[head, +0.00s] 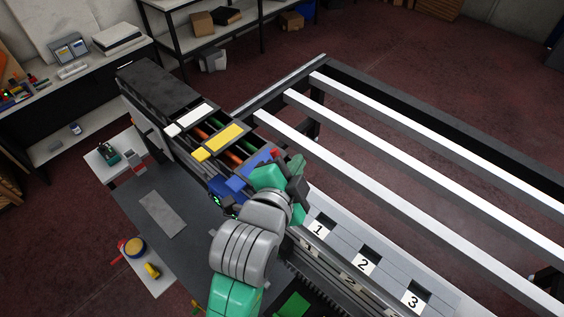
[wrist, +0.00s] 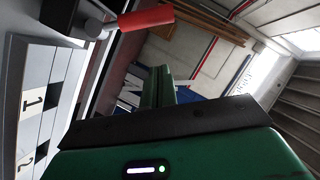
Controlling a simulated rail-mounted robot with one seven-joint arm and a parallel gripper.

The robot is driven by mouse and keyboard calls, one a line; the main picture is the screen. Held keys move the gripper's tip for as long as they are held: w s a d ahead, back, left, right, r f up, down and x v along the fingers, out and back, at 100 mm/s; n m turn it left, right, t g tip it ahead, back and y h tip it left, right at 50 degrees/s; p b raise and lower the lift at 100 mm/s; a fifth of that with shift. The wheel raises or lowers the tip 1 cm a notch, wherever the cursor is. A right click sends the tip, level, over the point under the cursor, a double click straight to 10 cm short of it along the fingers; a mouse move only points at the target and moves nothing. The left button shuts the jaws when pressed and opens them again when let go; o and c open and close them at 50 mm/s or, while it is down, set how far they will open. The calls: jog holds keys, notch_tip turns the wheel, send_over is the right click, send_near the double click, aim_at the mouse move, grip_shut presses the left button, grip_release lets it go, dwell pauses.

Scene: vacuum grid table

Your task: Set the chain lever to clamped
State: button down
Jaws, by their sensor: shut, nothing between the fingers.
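A lever with a red cylindrical grip (wrist: 147,18) on a grey shaft shows at the top of the wrist view, beyond and left of my fingers. I cannot tell for sure that it is the chain lever, nor how it is set.
White (head: 195,115), yellow (head: 224,137) and blue (head: 228,187) blocks line the dark bench left of my gripper. Slots numbered 1, 2 and 3 (head: 413,298) lie to the right. Long white bars (head: 400,150) span the table frame (head: 340,68) behind.

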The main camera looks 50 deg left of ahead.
jog(key=a+f, duration=0.2)
jog(key=a, duration=0.1)
jog(key=shift+s+a+f, duration=0.1)
jog(key=shift+s+f, duration=0.2)
jog(key=shift+f, duration=0.05)
jog(key=shift+a+n+p, duration=0.25)
jog(key=shift+n+p, duration=0.05)
jog(key=shift+p, duration=0.25)
dwell(0.4)
jog(key=shift+a+f+n+h+p, duration=0.1)
jog(key=shift+a+n+h+p, duration=0.5)
jog(key=shift+n+p, duration=0.15)
jog(key=shift+s+a+f+n+g+h+p, duration=0.15)
jog(key=shift+a+f+n+g+h+p, duration=0.15)
jog(key=shift+a+f+n+h+p, duration=0.55)
jog(key=shift+r+n+b, duration=0.1)
jog(key=shift+n+b, duration=0.2)
